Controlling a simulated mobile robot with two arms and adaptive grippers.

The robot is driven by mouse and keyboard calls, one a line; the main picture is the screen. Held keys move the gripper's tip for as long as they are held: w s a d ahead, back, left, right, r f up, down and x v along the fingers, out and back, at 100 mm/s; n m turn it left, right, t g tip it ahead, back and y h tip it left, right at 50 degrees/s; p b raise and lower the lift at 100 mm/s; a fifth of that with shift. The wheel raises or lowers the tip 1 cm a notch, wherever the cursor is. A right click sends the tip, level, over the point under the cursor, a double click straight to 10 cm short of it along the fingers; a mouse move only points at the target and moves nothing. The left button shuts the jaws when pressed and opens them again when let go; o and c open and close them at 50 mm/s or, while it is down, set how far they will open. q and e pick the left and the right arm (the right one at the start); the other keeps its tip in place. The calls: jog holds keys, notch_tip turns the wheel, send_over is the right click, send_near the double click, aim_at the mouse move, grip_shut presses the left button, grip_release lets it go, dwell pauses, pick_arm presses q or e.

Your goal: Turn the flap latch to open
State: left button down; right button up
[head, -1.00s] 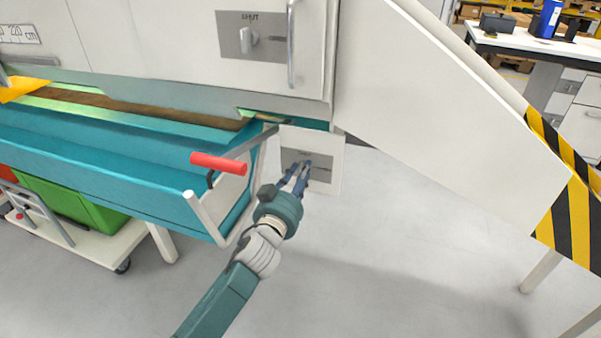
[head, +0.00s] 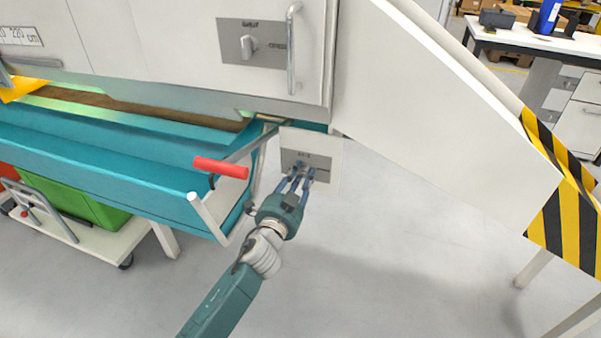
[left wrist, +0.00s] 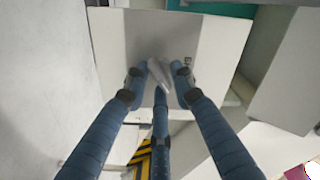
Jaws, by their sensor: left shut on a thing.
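The flap (head: 328,160) is a white square panel hanging low beneath the machine's cabinet, with a grey label plate (head: 323,162) on it. My left gripper (head: 301,174) comes up from below, with its three blue fingers at the plate. In the left wrist view the flap (left wrist: 120,35) fills the middle. The pale latch knob (left wrist: 157,72) lies at a slant between the fingertips of my left gripper (left wrist: 158,85), which is shut on it. In the head view the fingers mostly hide the knob. My right gripper is not in view.
Another knob (head: 249,45) on a grey plate and a handle bar (head: 292,50) are on the cabinet door above. A teal trough (head: 120,160) with a red-gripped lever (head: 220,167) stands close left. A white chute (head: 440,110) slopes down on the right. Floor below is clear.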

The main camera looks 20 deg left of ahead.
pick_arm(q)
jog(key=shift+s+d+f+m+p, duration=0.1)
jog(key=shift+f+m+p, duration=0.1)
jog(key=shift+m, duration=0.95)
jog(key=shift+d+f+m+p, duration=0.1)
jog(key=shift+f+m, duration=0.1)
jog(key=shift+m, duration=1)
jog(key=shift+s+f+m+p, duration=0.1)
jog(key=shift+f+m, duration=0.1)
jog(key=shift+m, duration=0.95)
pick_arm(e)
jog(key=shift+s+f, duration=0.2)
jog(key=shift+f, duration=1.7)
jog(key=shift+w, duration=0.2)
pick_arm(q)
jog(key=c, duration=1.7)
grip_release()
jog(key=shift+o, duration=0.2)
jog(key=shift+w+a+r, duration=0.1)
jog(key=shift+r, duration=0.1)
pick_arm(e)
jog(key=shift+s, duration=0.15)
pick_arm(q)
jog(key=s, duration=1.2)
jog(key=shift+a, duration=0.2)
